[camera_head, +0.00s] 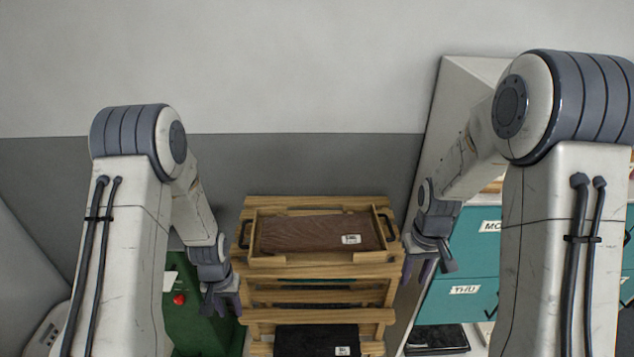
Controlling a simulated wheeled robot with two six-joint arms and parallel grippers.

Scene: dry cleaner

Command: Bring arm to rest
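My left gripper (222,303) hangs down at the left side of a wooden rack, in front of a green box. Its fingers look apart with nothing between them. My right gripper (432,266) points down at the right of the rack, in front of teal drawers. Its fingers are spread and hold nothing. Both arms are bent, with the forearms reaching forward and down. Neither gripper visibly touches the rack.
The slatted wooden rack (262,203) stands between the grippers. On it is a wooden tray (290,261) with a folded brown cloth (315,233); a dark folded cloth (305,341) lies lower. A green box (190,325) is left, teal drawers (470,250) right.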

